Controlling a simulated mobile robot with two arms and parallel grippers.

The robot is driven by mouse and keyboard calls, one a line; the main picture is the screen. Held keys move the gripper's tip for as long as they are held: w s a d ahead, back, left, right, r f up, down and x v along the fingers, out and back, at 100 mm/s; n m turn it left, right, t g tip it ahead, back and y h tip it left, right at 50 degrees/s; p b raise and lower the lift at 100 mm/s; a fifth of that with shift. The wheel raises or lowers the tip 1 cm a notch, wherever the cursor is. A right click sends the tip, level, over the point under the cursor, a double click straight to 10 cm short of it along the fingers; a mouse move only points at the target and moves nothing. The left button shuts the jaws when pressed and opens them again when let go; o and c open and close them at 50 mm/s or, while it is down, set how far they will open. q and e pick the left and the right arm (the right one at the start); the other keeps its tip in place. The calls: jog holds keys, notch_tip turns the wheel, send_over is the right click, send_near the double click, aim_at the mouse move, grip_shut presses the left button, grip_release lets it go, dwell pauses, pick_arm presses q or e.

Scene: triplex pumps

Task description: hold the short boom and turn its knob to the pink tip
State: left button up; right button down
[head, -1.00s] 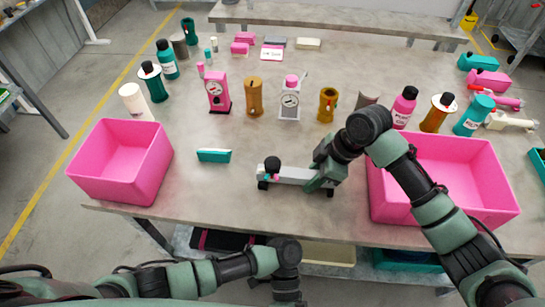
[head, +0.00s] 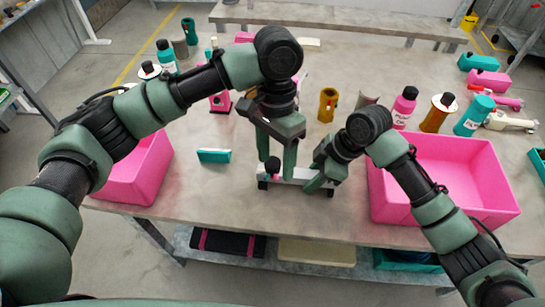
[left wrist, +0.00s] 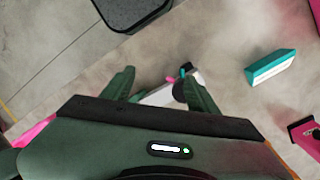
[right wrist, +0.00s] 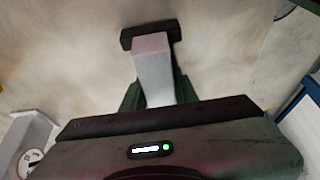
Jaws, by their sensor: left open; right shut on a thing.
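The short boom (head: 302,173) is a pale grey bar lying near the table's front edge on dark end feet. Its black knob (head: 273,164) is at the left end, with small pink and teal tips by it. My right gripper (head: 322,178) is shut on the boom's right part; the pale bar (right wrist: 153,70) also shows between its fingers in the right wrist view. My left gripper (head: 277,166) is open, pointing down over the knob end. In the left wrist view, the dark knob (left wrist: 184,89) is close to the right-hand finger; whether they touch is unclear.
A pink bin (head: 131,185) stands left and another pink bin (head: 470,165) stands right, near my right arm. A teal block (head: 214,156) lies left of the boom. Bottles and several parts stand behind. The table in front of the boom is clear.

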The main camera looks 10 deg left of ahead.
aim_at(273, 161)
pick_arm(q)
jog(key=w+a+r+n+t, duration=0.1)
jog(key=w+r+t, duration=0.1)
jog(key=w+r, duration=0.3)
jog(key=f, duration=1.1)
jog(key=shift+s+a, duration=0.1)
jog(key=shift+s, duration=0.2)
